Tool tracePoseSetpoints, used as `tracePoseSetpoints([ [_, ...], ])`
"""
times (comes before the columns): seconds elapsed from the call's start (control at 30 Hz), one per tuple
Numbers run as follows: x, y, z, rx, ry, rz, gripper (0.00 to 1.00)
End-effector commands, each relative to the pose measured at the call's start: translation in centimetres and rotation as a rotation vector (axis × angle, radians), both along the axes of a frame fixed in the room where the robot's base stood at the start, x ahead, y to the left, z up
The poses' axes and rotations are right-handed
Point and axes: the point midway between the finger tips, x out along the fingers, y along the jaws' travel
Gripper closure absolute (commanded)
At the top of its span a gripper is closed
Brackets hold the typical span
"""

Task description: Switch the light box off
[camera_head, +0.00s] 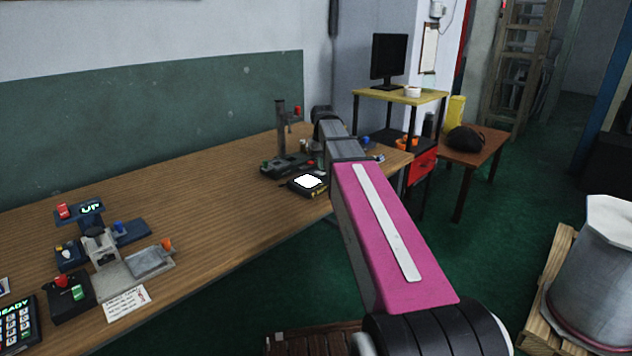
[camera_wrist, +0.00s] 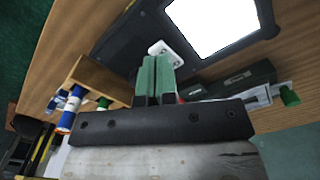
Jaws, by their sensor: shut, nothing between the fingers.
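The light box (camera_head: 308,181) sits on the wooden bench, a dark flat case with a bright white glowing panel. In the wrist view its dark frame (camera_wrist: 132,40) and lit panel (camera_wrist: 213,22) fill the top. A small white switch piece (camera_wrist: 178,57) is at the frame's edge. My gripper (camera_wrist: 156,60) has two green fingers pressed together, empty, with the tips at the switch; I cannot tell whether they touch it. The fingers partly cover the switch, so its position is unclear. In the head view my arm hides the fingers.
The wooden bench (camera_head: 190,215) runs along the wall. A dark device (camera_head: 285,164) and a post stand (camera_head: 282,125) are close behind the light box. Several switch boxes and a keypad (camera_head: 18,325) are at the left. A metal drum (camera_head: 598,275) on a pallet is at the right.

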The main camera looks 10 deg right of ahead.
Motion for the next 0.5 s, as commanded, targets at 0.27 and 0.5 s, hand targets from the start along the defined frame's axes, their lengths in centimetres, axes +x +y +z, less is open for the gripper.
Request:
tracePoseSetpoints([
  [0.27, 0.00, 0.00, -0.37, 0.000, 0.000, 0.000, 1.00],
  [0.5, 0.00, 0.00, -0.69, 0.000, 0.000, 0.000, 1.00],
])
